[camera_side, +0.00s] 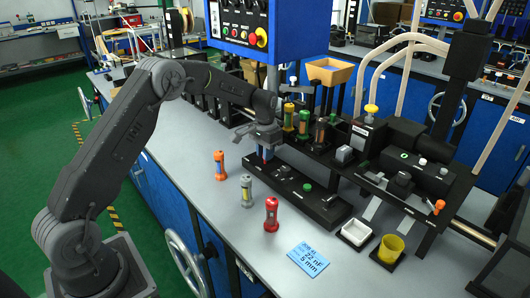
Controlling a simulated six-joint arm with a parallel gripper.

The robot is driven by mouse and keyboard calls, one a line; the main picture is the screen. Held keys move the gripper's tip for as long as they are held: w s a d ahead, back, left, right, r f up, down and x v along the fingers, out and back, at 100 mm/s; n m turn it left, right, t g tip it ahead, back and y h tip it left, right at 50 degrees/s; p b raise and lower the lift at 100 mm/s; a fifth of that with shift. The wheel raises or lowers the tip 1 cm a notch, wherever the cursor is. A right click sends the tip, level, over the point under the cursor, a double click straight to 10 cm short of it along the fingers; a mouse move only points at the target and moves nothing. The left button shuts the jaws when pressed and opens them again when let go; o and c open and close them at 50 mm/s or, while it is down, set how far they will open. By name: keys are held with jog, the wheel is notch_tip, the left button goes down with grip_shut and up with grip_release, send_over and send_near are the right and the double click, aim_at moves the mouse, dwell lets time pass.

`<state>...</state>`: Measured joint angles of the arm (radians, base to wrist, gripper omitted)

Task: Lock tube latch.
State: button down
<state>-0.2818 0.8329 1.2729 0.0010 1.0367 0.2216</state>
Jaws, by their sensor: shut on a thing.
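My gripper (266,149) points down over the left end of a long black fixture (318,207) on the bench. Its jaws are shut on a small part there. The part is mostly hidden by the fingers and too small to tell for certain as the tube latch. An orange tube (219,165), a grey-yellow tube (246,190) and a red tube (271,214) stand on the bench in front. Whether any latch is open or closed cannot be seen.
A blue label card (308,258) lies at the front edge. A white tray (356,233) and a yellow cup (391,248) are to its right. A black machine (415,170) stands at the right. A blue control panel (262,28) hangs above. The bench's left side is clear.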

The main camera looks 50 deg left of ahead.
jog(key=c, duration=1)
grip_release()
jog(key=shift+c, duration=0.2)
notch_tip(320, 180, up, 14)
